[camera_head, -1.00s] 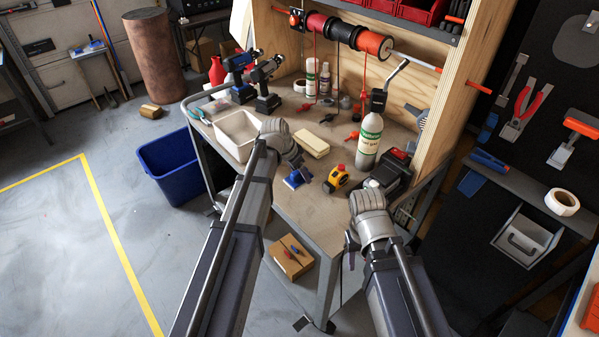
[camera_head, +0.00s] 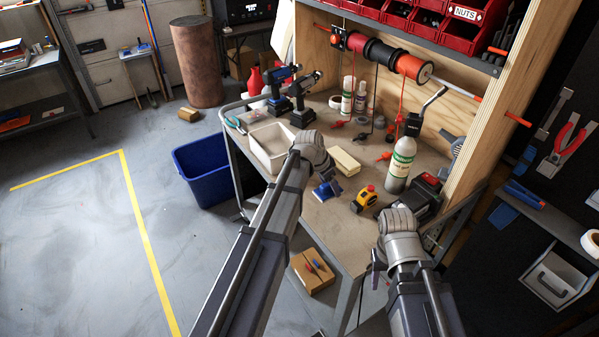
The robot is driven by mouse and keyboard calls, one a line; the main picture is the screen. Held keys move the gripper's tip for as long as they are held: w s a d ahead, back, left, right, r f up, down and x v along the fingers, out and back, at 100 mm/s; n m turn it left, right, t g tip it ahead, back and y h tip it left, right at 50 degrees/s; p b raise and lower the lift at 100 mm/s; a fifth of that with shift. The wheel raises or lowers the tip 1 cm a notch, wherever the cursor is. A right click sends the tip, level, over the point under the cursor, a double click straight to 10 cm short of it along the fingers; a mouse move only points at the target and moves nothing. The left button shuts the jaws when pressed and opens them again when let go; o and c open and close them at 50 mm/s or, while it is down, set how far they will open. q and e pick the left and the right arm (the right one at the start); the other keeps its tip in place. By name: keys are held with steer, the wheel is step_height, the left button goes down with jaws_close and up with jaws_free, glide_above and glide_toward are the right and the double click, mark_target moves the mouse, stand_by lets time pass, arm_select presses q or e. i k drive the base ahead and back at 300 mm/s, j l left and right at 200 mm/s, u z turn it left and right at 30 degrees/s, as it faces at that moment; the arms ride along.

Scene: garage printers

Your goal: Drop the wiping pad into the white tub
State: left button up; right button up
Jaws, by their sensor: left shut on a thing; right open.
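The white tub (camera_head: 250,152) stands open on the bench at its left side, left of my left wrist. My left gripper (camera_head: 325,178) points down to the right of the tub, its fingers mostly hidden by the wrist. It is shut on a small blue thing, apparently the wiping pad (camera_head: 328,190). I cannot tell whether the pad touches the bench top. My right gripper (camera_head: 377,268) is open and empty beside the bench's front edge, partly hidden by its wrist.
A pale yellow block (camera_head: 343,160) and a yellow tape measure (camera_head: 364,198) lie near the pad. A grey-green bottle (camera_head: 400,165) stands farther right. Drills (camera_head: 301,100) stand behind the tub. A blue bin (camera_head: 203,172) is on the floor left of the bench (camera_head: 335,228).

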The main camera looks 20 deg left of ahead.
mark_target(272, 155)
steer(key=j+z, duration=0.1)
steer(key=j, duration=0.35)
steer(key=k+j+z, duration=0.1)
steer(key=j, duration=0.3)
steer(key=k+j, duration=0.1)
steer(key=j, duration=0.35)
steer(key=k+j+z, duration=0.15)
steer(key=j, duration=0.25)
steer(key=j+z, duration=0.1)
steer(key=j, duration=0.65)
steer(key=i+j+z, duration=0.15)
steer(key=i+j, duration=0.1)
steer(key=i, duration=0.55)
